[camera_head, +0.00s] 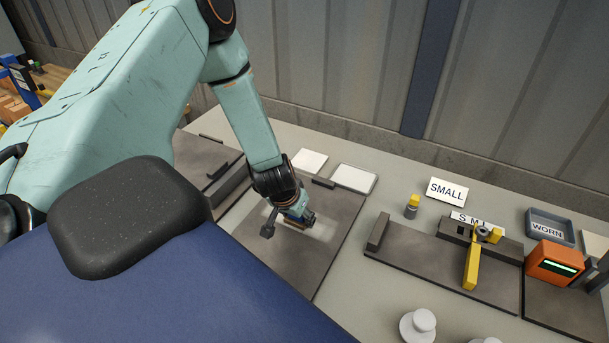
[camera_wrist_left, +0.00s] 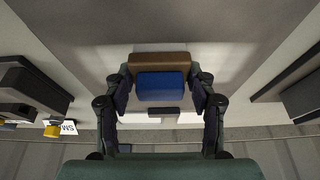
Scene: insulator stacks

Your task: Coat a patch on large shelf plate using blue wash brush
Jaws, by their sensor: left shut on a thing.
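My left gripper (camera_head: 290,220) is shut on the blue wash brush (camera_wrist_left: 161,86), as the left wrist view shows, with one finger on each side of its blue block. The brush has a brown part along one edge. In the head view the gripper is low over a large dark grey plate (camera_head: 272,262), which I take as the large shelf plate. A paler, smeared patch (camera_head: 323,231) shows on the plate around the brush. I cannot tell whether the brush touches the surface. My right gripper is not in view.
Two pale tiles (camera_head: 354,178) lie behind the plate. To the right are a fixture with a yellow lever (camera_head: 471,267), a SMALL sign (camera_head: 447,192), a WORN tray (camera_head: 548,229), an orange device (camera_head: 554,263) and white knobbed pieces (camera_head: 418,325). A corrugated wall stands behind.

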